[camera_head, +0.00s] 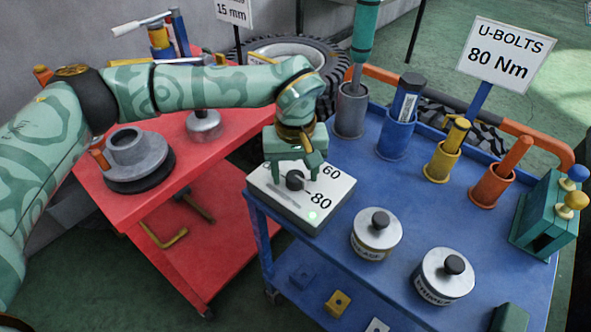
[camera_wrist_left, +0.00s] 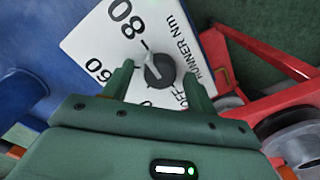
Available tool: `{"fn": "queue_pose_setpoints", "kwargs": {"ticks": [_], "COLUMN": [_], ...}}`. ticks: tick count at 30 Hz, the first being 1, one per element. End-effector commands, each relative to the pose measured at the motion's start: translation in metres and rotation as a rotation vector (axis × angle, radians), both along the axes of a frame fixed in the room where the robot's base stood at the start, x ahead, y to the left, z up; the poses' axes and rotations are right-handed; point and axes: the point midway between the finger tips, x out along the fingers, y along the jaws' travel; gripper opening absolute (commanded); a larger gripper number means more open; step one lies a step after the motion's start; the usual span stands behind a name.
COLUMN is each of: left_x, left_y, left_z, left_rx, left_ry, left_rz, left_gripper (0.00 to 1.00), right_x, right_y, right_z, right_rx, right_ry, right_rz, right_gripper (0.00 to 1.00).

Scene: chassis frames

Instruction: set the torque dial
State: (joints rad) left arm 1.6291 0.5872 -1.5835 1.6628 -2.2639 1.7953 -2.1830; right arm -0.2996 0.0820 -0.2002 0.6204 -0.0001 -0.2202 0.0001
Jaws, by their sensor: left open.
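The torque dial is a black knob (camera_head: 294,180) on a white-topped box (camera_head: 334,191) at the left corner of the blue cart. Its face reads 60 and 80 in the head view. In the left wrist view, the knob (camera_wrist_left: 160,70) has a light pointer line towards the mark at 80, and the print reads 60, 80, OFF and RUNNER Nm. A small green light glows on the box near 80. My left gripper (camera_head: 295,173) is open above the box, its fingers on either side of the knob. I cannot tell whether they touch it. My right gripper is not in view.
A sign (camera_head: 499,53) reads U-BOLTS 80 Nm. The blue cart (camera_head: 335,258) holds two lidded tins (camera_head: 376,235), several coloured tool holders and a green box (camera_head: 545,215) with knobs. A red cart (camera_head: 190,155) stands left, with a tyre (camera_head: 315,70) behind.

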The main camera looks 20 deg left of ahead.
Motion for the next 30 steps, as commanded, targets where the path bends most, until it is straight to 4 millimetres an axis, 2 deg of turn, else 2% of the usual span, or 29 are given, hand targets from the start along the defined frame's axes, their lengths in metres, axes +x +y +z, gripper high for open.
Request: {"fn": "queue_pose_setpoints", "kwargs": {"ticks": [1, 6, 17, 23, 30], "left_x": [0.0, 0.0, 0.0, 0.0, 0.0], "left_y": [0.0, 0.0, 0.0, 0.0, 0.0], "left_z": [0.0, 0.0, 0.002, 0.005, 0.007], "left_rx": [0.0, 0.0, 0.0, 0.001, 0.0], "left_ry": [0.0, 0.0, -0.001, -0.002, -0.003], "left_rz": [0.0, 0.0, 0.038, 0.146, 0.354], "left_gripper": [0.58, 0.13, 0.13, 0.13, 0.13], "right_x": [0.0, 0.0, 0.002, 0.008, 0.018], "right_y": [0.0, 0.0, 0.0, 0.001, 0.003], "right_z": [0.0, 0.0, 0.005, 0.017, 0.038], "right_rx": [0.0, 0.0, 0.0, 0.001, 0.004], "right_ry": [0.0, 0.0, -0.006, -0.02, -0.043], "right_rz": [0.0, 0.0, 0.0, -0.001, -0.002], "right_gripper": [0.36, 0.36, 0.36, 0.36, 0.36]}}
